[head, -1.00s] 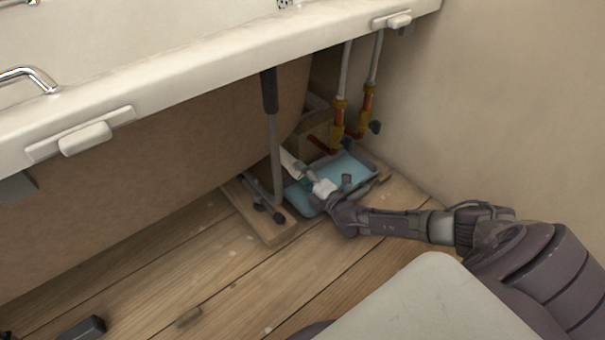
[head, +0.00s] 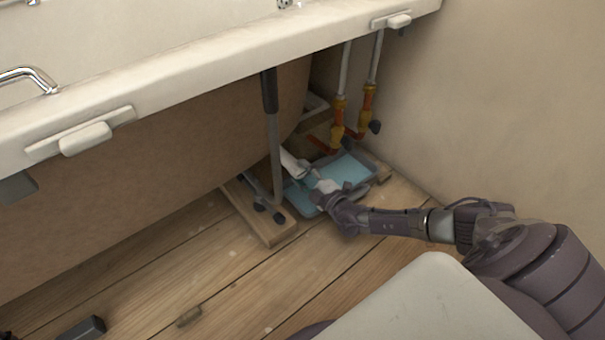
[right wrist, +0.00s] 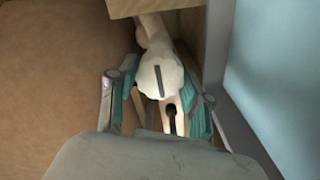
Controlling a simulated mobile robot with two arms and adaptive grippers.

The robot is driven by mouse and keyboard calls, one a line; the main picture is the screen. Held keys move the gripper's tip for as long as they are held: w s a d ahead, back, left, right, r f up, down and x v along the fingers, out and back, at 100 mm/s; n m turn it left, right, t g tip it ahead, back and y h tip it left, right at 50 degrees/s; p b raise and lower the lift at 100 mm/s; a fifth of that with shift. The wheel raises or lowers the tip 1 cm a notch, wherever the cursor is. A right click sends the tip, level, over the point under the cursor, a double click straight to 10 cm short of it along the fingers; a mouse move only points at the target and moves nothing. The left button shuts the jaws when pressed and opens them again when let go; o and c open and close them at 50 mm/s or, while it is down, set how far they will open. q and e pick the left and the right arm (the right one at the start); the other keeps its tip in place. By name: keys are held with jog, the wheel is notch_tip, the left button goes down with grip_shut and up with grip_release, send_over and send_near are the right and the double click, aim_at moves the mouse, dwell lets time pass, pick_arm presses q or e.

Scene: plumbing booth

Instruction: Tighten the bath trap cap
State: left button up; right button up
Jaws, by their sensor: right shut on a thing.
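The white bath trap under the tub shows in the head view as a short pale pipe (head: 291,162). In the right wrist view its rounded cap (right wrist: 163,76) faces me, with a dark straight mark across it. My right gripper (head: 326,190) reaches in low over the blue tray. In the right wrist view the teal-padded fingers of my right gripper (right wrist: 162,92) lie on either side of the cap, shut on it. In the head view the gripper hides most of the cap.
A shallow tray with blue inside (head: 349,169) lies beneath the trap. A grey tub leg (head: 275,160) stands on a wooden board (head: 262,228) to the left. Copper and brass pipes (head: 338,115) rise behind, near the right wall.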

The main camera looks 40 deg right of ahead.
dwell(0.3)
jog(key=o, duration=1.2)
jog(key=shift+c, duration=0.2)
jog(key=shift+s, duration=0.1)
jog(key=s, duration=0.8)
jog(key=s+d, duration=0.1)
jog(key=s, duration=0.2)
jog(key=shift+s, duration=0.4)
